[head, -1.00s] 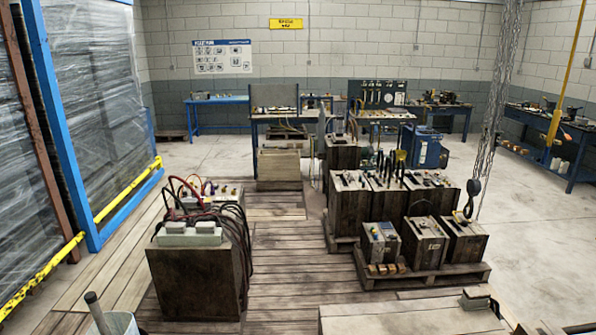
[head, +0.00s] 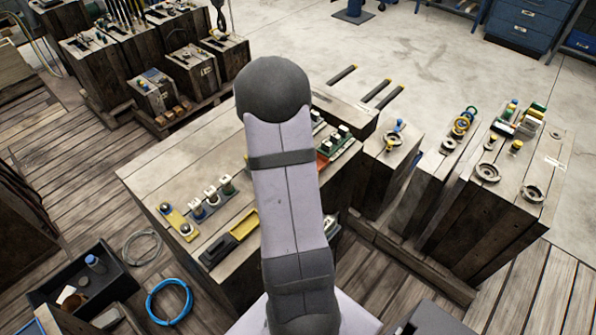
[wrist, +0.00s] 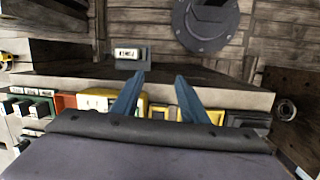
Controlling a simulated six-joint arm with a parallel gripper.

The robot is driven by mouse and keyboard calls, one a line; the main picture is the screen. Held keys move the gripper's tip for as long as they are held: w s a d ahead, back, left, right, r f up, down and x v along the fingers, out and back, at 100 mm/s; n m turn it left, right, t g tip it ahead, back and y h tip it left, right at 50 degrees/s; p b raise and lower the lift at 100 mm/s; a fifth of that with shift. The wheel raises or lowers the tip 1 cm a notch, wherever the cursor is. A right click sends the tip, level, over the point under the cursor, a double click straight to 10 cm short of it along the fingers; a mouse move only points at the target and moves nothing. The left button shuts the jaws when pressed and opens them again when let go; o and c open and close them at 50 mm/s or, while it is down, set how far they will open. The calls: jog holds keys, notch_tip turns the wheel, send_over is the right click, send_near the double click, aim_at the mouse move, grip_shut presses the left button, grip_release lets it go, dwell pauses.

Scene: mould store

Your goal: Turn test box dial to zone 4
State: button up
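In the wrist view my gripper (wrist: 159,80) shows two blue-grey fingers, apart with nothing between them. Behind the fingers runs a bench edge with a row of small devices, among them a yellow-framed one (wrist: 158,110) and a green one (wrist: 38,106). A dark round disc (wrist: 206,24) lies on planks past the edge, beyond the right fingertip. I cannot tell which thing is the test box or its dial, and no zone 4 mark is readable. In the head view my arm covers the bench middle, and the gripper is hidden.
The wooden bench (head: 150,180) carries a yellow plate with knobs (head: 180,222) and a black-and-yellow case (head: 230,238). Wooden blocks with fittings (head: 490,190) stand at right. A blue hose coil (head: 168,300) and a black tray (head: 108,262) lie on the floor at left. Concrete floor behind is largely clear.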

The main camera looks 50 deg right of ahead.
jog(key=w+d+n, duration=0.1)
jog(key=d, duration=0.1)
jog(key=w+d+r+n+h, duration=0.1)
jog(key=w+d+n, duration=0.1)
jog(key=w+d+r+n+t, duration=0.1)
jog(key=w+n, duration=0.1)
jog(key=shift+d+h, duration=0.4)
jog(key=w+d+r+n+t+h, duration=0.1)
jog(key=w+d+r+n+h, duration=0.25)
jog(key=n, duration=1.05)
jog(key=shift+y, duration=0.95)
jog(key=shift+w+d+p+x, duration=0.1)
jog(key=shift+d+p+x, duration=0.05)
jog(key=shift+x, duration=1.2)
jog(key=shift+w+d+p+x, duration=0.1)
jog(key=shift+d+p+x, duration=0.1)
jog(key=shift+x, duration=1.1)
jog(key=shift+w+d+p+x, duration=0.1)
jog(key=shift+d+x, duration=0.05)
jog(key=shift+x, duration=1.2)
jog(key=shift+r, duration=0.2)
grip_shut()
